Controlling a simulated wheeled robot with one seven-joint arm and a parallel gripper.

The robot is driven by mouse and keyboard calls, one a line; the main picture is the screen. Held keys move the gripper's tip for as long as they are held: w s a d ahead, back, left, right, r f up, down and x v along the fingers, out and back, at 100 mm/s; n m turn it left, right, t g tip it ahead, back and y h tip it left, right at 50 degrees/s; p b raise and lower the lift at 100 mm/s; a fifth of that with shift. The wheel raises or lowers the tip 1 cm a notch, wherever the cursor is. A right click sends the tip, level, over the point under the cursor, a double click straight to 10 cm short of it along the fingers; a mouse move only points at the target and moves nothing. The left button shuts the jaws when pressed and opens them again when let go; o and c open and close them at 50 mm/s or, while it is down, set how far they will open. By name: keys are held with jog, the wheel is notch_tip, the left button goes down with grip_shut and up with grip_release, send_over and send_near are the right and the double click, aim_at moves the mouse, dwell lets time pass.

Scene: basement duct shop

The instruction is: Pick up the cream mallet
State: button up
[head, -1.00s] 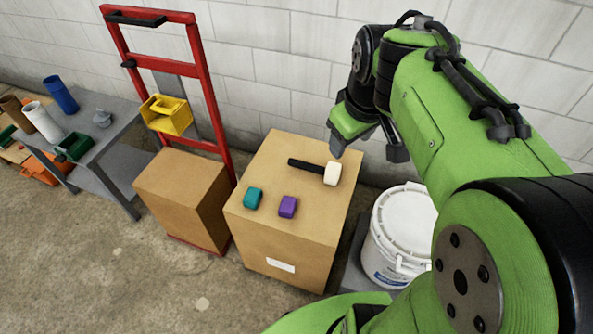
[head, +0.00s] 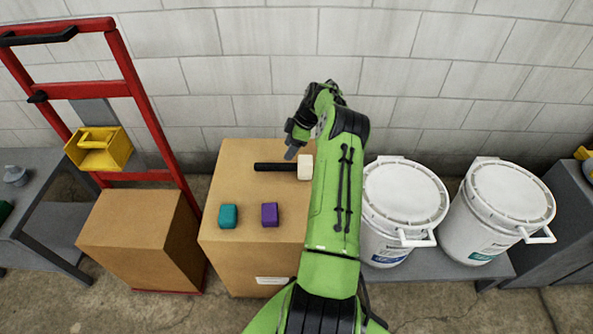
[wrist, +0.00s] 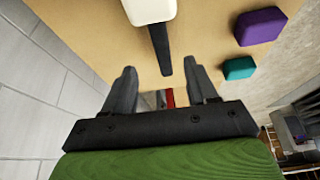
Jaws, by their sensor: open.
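The cream mallet (head: 305,167) lies on top of a cardboard box (head: 225,185), its black handle pointing left and its cream head on the right, partly beside my arm. In the wrist view the mallet's cream head (wrist: 150,10) is at the top edge, and its handle runs down to end near the gap between my fingertips. My gripper (wrist: 163,72) is open and empty. In the head view my gripper (head: 291,150) hangs at the mallet's far side, partly hidden by my arm. I cannot tell its exact height above the handle.
A teal block (head: 228,215) and a purple block (head: 270,214) sit on the box's near part. White buckets (head: 405,195) stand to the right. A red hand truck (head: 140,100) with a yellow container (head: 100,150) and another box (head: 135,220) stands left. A block wall rises behind.

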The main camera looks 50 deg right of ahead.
aim_at(280, 164)
jog(key=b+x, duration=0.3)
jog(key=x, duration=0.7)
jog(key=shift+a+f, duration=0.15)
jog(key=shift+f, duration=0.1)
jog(key=shift+r, duration=0.1)
jog(key=shift+c, duration=0.3)
grip_shut()
